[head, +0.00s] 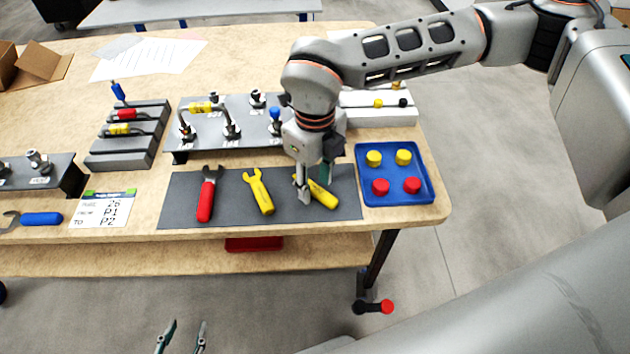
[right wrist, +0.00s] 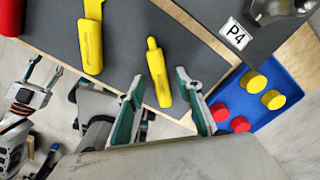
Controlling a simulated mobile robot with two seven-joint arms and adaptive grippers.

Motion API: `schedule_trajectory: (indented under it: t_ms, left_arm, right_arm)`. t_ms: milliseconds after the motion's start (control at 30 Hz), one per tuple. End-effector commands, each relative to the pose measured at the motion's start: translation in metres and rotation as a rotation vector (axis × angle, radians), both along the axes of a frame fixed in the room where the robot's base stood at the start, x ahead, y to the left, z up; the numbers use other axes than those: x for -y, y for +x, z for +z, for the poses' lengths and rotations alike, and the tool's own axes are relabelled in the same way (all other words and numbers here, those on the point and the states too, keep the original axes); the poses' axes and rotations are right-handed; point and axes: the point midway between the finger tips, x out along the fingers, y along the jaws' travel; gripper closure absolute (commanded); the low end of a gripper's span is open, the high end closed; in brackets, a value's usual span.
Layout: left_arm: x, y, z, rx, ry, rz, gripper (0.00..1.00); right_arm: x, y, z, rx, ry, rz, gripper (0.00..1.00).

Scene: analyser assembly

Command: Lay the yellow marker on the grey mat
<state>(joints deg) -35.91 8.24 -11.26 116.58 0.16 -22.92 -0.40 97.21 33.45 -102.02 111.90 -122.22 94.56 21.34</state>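The yellow marker (head: 325,197) lies at the right end of the grey mat (head: 283,205), slanted, with its lower end near the mat's front edge. My right gripper (head: 314,186) is over it and partly hides it. In the right wrist view the marker (right wrist: 157,75) is between the open fingers of the right gripper (right wrist: 160,77), with a gap on each side. The grey mat (right wrist: 125,40) shows behind it. My left gripper (head: 184,337) is open and empty, low in front of the table; it also shows in the right wrist view (right wrist: 43,70).
A red wrench (head: 206,199) and a yellow wrench (head: 259,192) lie on the mat left of the marker. A blue tray (head: 394,149) with red and yellow caps stands close on the right. A grey fixture plate (head: 250,140) stands behind the mat.

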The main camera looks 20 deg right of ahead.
Motion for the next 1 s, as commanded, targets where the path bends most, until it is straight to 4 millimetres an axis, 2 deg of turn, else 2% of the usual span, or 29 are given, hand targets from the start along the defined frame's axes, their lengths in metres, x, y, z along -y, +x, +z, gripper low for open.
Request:
schedule_trajectory:
  t_ms: [167,400,600,767,1000]
  left_arm:
    - [0.000,0.002,0.002,0.004,-0.001,0.002,0.60]
    - [0.000,0.003,0.003,0.007,-0.001,0.003,0.60]
    - [0.000,0.003,0.003,0.007,-0.001,0.003,0.60]
    - [0.000,0.003,0.003,0.007,-0.001,0.003,0.60]
    - [0.000,0.003,0.003,0.008,-0.001,0.003,0.60]
  right_arm:
    - [0.000,0.001,0.027,0.006,0.002,0.000,0.65]
    - [0.000,0.001,0.076,0.005,0.001,-0.001,0.65]
    - [0.000,0.001,0.105,0.002,0.000,-0.001,0.65]
    - [0.000,0.000,0.115,0.001,0.000,0.000,0.65]
    - [0.000,0.000,0.117,0.000,0.000,0.000,0.65]
